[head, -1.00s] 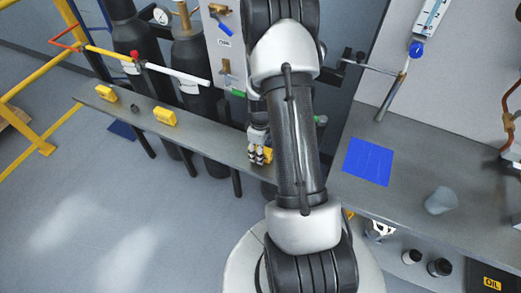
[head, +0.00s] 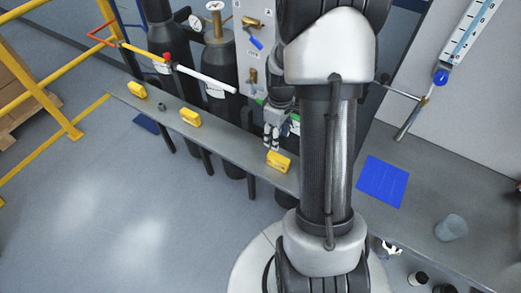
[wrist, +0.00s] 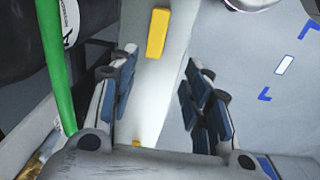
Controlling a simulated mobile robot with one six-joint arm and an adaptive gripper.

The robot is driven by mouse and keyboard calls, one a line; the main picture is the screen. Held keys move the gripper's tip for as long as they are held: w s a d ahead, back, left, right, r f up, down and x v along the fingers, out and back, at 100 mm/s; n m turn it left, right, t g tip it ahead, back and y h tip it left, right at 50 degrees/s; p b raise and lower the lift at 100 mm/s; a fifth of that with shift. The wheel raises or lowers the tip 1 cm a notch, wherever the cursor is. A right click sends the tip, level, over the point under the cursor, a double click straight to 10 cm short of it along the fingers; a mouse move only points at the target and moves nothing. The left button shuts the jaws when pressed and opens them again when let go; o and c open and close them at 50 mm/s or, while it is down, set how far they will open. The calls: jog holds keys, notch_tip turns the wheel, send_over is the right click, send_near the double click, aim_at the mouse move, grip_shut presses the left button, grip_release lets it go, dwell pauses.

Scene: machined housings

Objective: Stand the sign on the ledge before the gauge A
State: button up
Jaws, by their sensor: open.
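Three yellow blocks lie or stand on the long grey ledge (head: 225,137): a far-left one (head: 137,90), a middle one (head: 190,117) and a near one (head: 279,161). I cannot tell for sure which is the sign. My gripper (head: 271,140) is open and empty, just above and behind the near block, apart from it. In the wrist view my spread fingers (wrist: 157,98) straddle the ledge, with one yellow block (wrist: 158,33) beyond them and a yellow edge (wrist: 136,142) low by the palm. A round gauge (head: 196,22) shows by the cylinders. A label with "A" (wrist: 69,20) shows at left.
Dark gas cylinders (head: 218,65) and a valve panel (head: 254,40) stand behind the ledge. A small dark nut-like part (head: 162,107) lies on it. A bench at right holds a blue sheet (head: 383,181) and a grey cup (head: 451,228). Yellow railing (head: 52,90) stands at left.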

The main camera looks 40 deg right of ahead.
jog(key=s+a+r+m+t, duration=0.1)
jog(key=s+a+r+t, duration=0.15)
jog(key=a+r, duration=0.65)
jog(key=s+a+r+m+t, duration=0.15)
jog(key=s+a+r, duration=0.25)
jog(key=a+r, duration=0.55)
jog(key=s+a+r+m, duration=0.1)
jog(key=s+a+r, duration=0.2)
jog(key=s+r, duration=0.2)
jog(key=shift+s+a+m, duration=0.35)
jog(key=shift+s+a, duration=0.05)
jog(key=shift+s, duration=1.5)
